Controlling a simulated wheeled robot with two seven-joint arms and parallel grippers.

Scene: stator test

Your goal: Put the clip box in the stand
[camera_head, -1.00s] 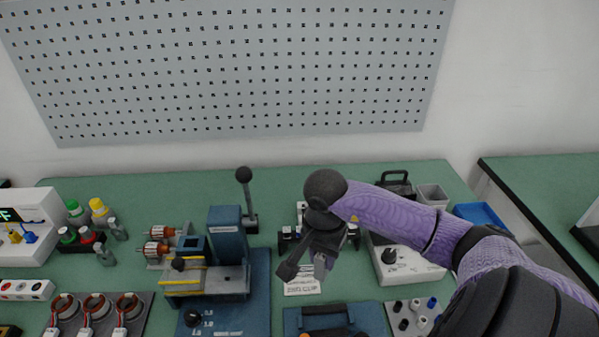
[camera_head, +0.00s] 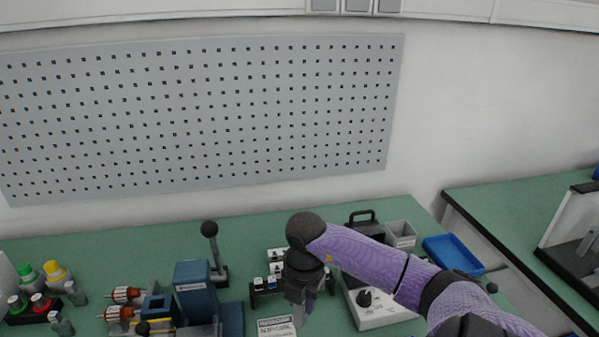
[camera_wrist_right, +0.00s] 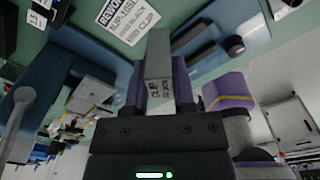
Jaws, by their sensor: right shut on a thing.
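My right gripper (camera_head: 302,308) points down over the bench, in front of the black rack. It is shut on the clip box, a narrow grey block with dark printed letters, which shows between the fingers in the right wrist view (camera_wrist_right: 158,68). The block stands clear of the printed white card (camera_head: 277,326), which also shows in the right wrist view (camera_wrist_right: 130,20). A black rack (camera_head: 262,299) holding small white-topped parts stands behind the card, partly hidden by the gripper. I cannot tell for sure whether this rack is the stand. My left gripper is out of view.
A blue press with a black-knobbed lever (camera_head: 210,230) stands left of the gripper. A white unit with a black knob (camera_head: 372,306) is to the right, under my forearm. A grey bin (camera_head: 401,236) and a blue tray (camera_head: 452,254) are further right. Bare green bench lies behind.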

